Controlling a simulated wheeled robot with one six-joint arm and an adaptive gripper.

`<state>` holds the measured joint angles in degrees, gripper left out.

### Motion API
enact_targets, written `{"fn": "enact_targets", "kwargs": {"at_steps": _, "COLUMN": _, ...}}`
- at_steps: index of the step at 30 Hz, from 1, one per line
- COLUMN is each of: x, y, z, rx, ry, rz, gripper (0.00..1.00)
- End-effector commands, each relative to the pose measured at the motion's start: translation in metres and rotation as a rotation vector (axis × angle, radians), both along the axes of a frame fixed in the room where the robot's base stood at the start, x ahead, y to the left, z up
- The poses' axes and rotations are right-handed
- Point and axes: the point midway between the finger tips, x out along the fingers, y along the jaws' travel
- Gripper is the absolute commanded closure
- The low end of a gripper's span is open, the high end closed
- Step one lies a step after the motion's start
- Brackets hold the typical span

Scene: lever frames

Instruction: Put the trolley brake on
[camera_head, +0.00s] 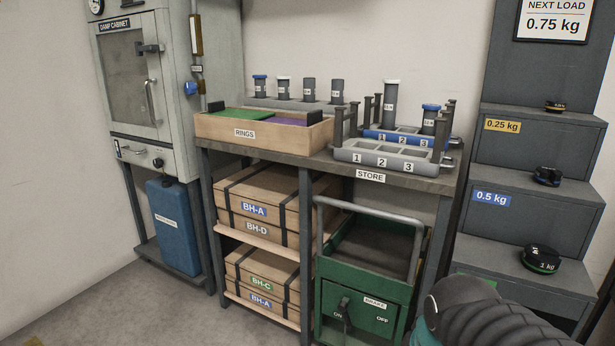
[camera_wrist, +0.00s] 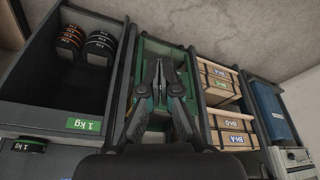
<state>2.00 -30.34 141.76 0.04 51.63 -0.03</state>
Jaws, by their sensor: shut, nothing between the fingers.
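The green trolley (camera_head: 390,298) with a grey tube handle stands under the store bench in the head view. Its front carries a BRAKE label (camera_head: 375,302), an ON mark at left and an OFF mark at right. A black brake lever (camera_head: 344,305) sticks out of the front, close beside the ON mark; its exact setting is hard to tell. In the wrist view, which is upside down, my gripper (camera_wrist: 160,68) is shut and empty, in front of the green trolley (camera_wrist: 187,62). The gripper hides much of the trolley there, and I cannot make out the lever.
Boxes (camera_head: 262,215) fill the shelves left of the trolley. Grey weight steps (camera_head: 535,200) rise at right; a 1 kg weight (camera_head: 541,258) sits low there. The bench (camera_head: 420,182) and its legs close in the trolley. My arm covers the lower right. Floor shows at lower left.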

Motion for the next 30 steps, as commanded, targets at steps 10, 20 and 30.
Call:
{"fn": "enact_targets", "kwargs": {"at_steps": 10, "x": -0.025, "y": 0.008, "z": 0.061, "rx": -0.005, "ry": -0.188, "rz": 0.03, "gripper": 1.0}}
{"fn": "enact_targets", "kwargs": {"at_steps": 20, "x": -0.024, "y": 0.005, "z": 0.056, "rx": -0.005, "ry": -0.178, "rz": 0.017, "gripper": 1.0}}
{"fn": "enact_targets", "kwargs": {"at_steps": 30, "x": 0.012, "y": -0.016, "z": -0.012, "rx": 0.036, "ry": 0.054, "rz": -0.09, "gripper": 1.0}}
